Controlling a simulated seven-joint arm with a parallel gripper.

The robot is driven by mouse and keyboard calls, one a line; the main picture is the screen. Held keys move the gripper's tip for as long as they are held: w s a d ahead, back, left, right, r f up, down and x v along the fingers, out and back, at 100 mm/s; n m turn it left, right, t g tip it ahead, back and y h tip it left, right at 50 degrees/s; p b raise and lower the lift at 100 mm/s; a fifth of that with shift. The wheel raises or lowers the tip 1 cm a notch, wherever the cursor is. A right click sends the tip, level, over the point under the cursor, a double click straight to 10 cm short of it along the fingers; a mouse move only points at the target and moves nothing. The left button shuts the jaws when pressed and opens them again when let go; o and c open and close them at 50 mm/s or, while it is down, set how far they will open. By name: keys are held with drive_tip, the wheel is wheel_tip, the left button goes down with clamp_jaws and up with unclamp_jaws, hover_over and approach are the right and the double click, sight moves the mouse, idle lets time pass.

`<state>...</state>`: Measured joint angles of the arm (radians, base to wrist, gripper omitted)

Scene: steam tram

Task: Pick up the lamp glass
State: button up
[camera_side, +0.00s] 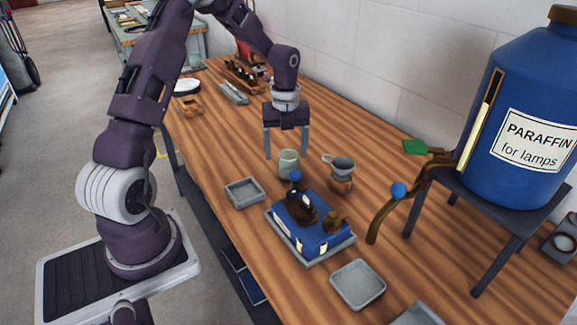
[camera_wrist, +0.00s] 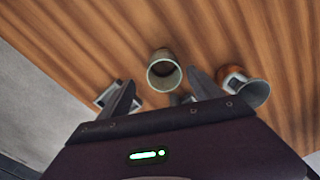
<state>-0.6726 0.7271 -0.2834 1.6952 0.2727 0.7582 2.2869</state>
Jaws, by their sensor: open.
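The lamp glass (camera_side: 288,163) looks like a pale green, hollow, open-topped cylinder. It stands upright on the wooden table, left of a grey funnel-like cup. My gripper (camera_side: 286,154) is open and empty, pointing down, with its two fingertips near the height of the glass's rim in the side view. In the wrist view the lamp glass (camera_wrist: 164,72) shows between the fingertips of my gripper (camera_wrist: 160,80), slightly beyond them. I see no contact, and cannot tell how far the fingertips are from it.
The grey cup (camera_side: 341,165) with a handle sits on a copper-coloured vessel (camera_side: 340,184) close to the right. A blue lantern (camera_side: 318,235) lies in a grey tray in front. A shallow tray (camera_side: 245,192) is at left. A paraffin tank (camera_side: 520,120) stands at right.

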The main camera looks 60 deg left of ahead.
sight(289, 164)
drive_tip(key=f, duration=0.5)
drive_tip(key=shift+w+f, duration=0.4)
drive_tip(key=shift+c, duration=0.4)
drive_tip(key=c, duration=1.4)
